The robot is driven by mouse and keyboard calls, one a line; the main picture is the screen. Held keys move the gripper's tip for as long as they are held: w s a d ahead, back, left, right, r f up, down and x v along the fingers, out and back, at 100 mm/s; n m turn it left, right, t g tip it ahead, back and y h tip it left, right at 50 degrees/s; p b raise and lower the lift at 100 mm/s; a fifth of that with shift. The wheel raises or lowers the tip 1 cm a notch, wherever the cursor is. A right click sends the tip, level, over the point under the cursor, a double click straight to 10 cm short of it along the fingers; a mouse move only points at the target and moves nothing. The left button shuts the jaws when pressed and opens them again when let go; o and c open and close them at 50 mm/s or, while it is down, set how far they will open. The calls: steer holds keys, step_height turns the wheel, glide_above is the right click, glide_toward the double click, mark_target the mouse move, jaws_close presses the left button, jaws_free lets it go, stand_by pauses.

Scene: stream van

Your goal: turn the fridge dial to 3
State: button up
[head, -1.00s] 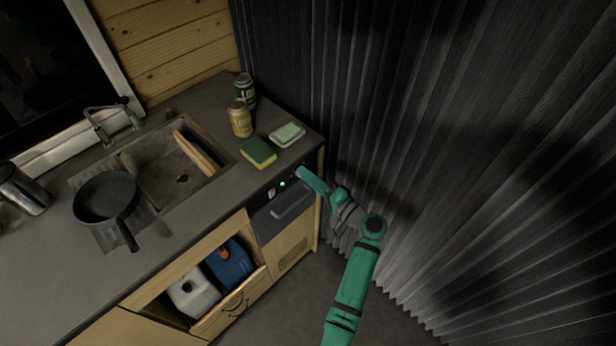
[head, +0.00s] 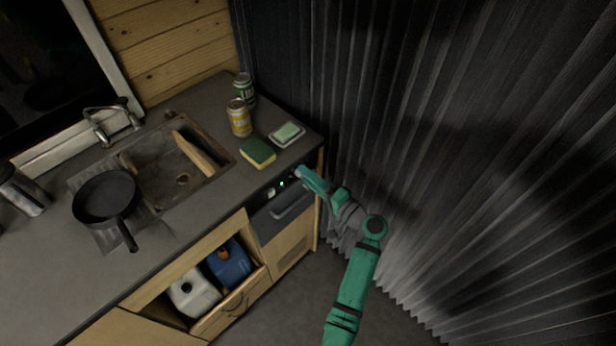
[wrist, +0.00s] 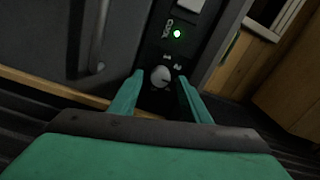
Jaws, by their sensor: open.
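The fridge dial (wrist: 160,76) is a round grey knob on the dark control panel, with small pale marks around it too small to read. In the wrist view it lies between and just beyond the fingertips of my gripper (wrist: 158,82). The fingers are open, one on each side of the dial; I cannot tell whether either touches it. In the head view my gripper (head: 299,173) is at the right end of the fridge's panel and hides the dial. A green light (wrist: 177,33) glows on the panel, and it also shows in the head view (head: 282,184).
The fridge front (head: 290,205) has a handle below the panel. A sponge (head: 258,152), a soap dish (head: 287,135) and two cans stand on the counter above. A dark pleated curtain (head: 430,150) hangs close to my arm. An open cupboard at left holds canisters (head: 194,292).

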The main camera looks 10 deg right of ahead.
steer(key=v, duration=1)
steer(key=shift+s+d, duration=0.15)
steer(key=shift+s, duration=0.05)
steer(key=s+a+f+m+g+h, duration=0.1)
steer(key=s+a+f+h, duration=0.25)
steer(key=f, duration=0.35)
steer(key=s+a+f+g+h, duration=0.1)
steer(key=s+a+f+h, duration=0.1)
steer(key=s+f, duration=0.4)
steer(key=s+a+f+g+h, duration=0.15)
steer(key=s+f+h, duration=0.3)
steer(key=s, duration=0.45)
steer(key=s+a+r+n+t+h, duration=0.25)
steer(key=s+r+n, duration=0.2)
steer(key=s, duration=0.65)
steer(key=s+a+r+n+t+y, duration=0.1)
steer(key=s+a+r+n, duration=0.1)
steer(key=r, duration=0.6)
steer(key=s+a+r+n+t, duration=0.1)
steer(key=s+a+r+n, duration=0.1)
steer(key=s+a+r, duration=0.2)
step_height(320, 180, up, 4)
steer(key=shift+s+f+n+y, duration=0.15)
steer(key=shift+s+n+y, duration=0.2)
steer(key=shift+s, duration=0.4)
